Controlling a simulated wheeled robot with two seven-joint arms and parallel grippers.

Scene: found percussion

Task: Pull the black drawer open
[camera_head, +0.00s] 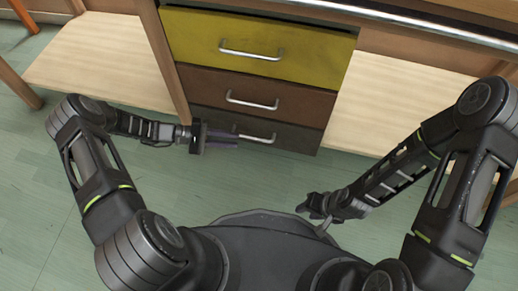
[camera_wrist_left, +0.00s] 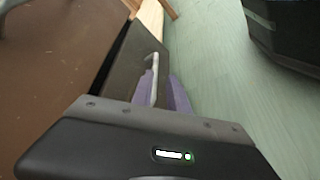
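The black drawer (camera_head: 290,136) is the lowest of the stacked drawers, under the brown drawer, with a silver bar handle (camera_head: 262,138). My left gripper (camera_head: 238,140) is at the left part of this handle. In the left wrist view its purple fingers (camera_wrist_left: 164,88) lie on either side of the handle (camera_wrist_left: 154,68); whether they clamp it is unclear. The drawer front (camera_wrist_left: 127,62) shows there with a dark strip along its edge; I cannot tell if this is a gap. My right gripper (camera_head: 308,206) is away from the drawers, low in the head view; its finger opening is unclear.
Above the black drawer are the brown drawer (camera_head: 210,83) and the yellow drawer (camera_head: 190,35), each with a silver handle. Pale wooden boards (camera_head: 100,62) flank the drawers. The green floor (camera_head: 250,182) in front is clear between the drawers and my base.

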